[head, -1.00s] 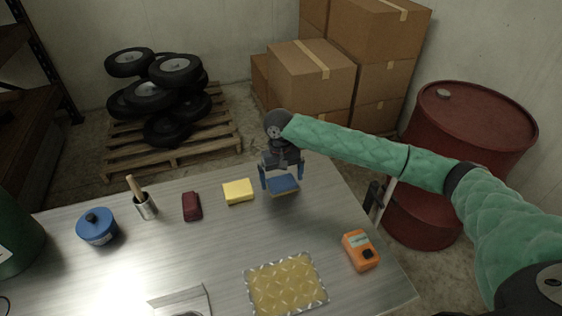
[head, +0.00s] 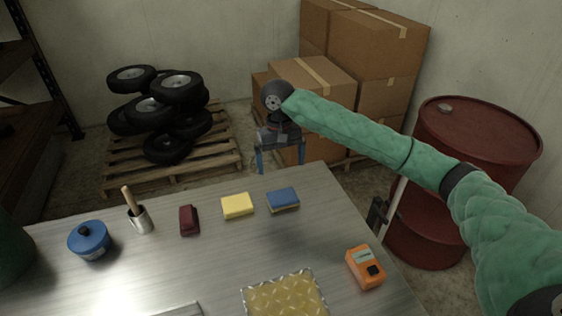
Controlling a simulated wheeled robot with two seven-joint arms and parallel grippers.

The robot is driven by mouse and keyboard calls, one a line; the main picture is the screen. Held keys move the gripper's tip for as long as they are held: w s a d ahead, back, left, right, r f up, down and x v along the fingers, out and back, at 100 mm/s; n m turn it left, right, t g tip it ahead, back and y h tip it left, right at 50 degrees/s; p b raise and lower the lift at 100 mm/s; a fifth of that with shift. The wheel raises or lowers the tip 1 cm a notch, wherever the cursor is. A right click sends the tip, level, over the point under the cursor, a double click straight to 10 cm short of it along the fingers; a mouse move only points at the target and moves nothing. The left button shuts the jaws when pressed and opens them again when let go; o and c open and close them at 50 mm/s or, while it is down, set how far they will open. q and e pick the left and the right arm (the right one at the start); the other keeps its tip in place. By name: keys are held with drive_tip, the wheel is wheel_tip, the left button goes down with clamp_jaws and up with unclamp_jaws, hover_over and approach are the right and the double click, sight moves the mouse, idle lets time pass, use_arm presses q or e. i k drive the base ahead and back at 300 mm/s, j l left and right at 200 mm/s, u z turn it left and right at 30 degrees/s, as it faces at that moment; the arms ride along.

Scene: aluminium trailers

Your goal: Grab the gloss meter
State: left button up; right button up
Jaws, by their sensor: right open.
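An orange handheld meter (head: 365,267) with a grey display and a black knob lies at the right side of the metal table; I take it as the gloss meter. My right gripper (head: 280,172) is open and empty. It hangs at the table's back edge, beyond a blue sponge-like block (head: 283,198) and well apart from the meter, which is nearer and to the right. My left gripper is not in view.
On the table (head: 215,258) are a yellow sponge (head: 237,205), dark red block (head: 189,220), metal cup with a brush (head: 140,219), blue lidded pot (head: 90,240) and patterned yellow sheet (head: 285,297). A red drum (head: 435,225) stands right of the table. The table around the meter is clear.

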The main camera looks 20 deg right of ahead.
sight(360, 258)
drive_tip(key=k+l, duration=0.3)
drive_tip(key=k, duration=0.15)
drive_tip(key=k+l, duration=0.65)
drive_tip(key=k, duration=0.25)
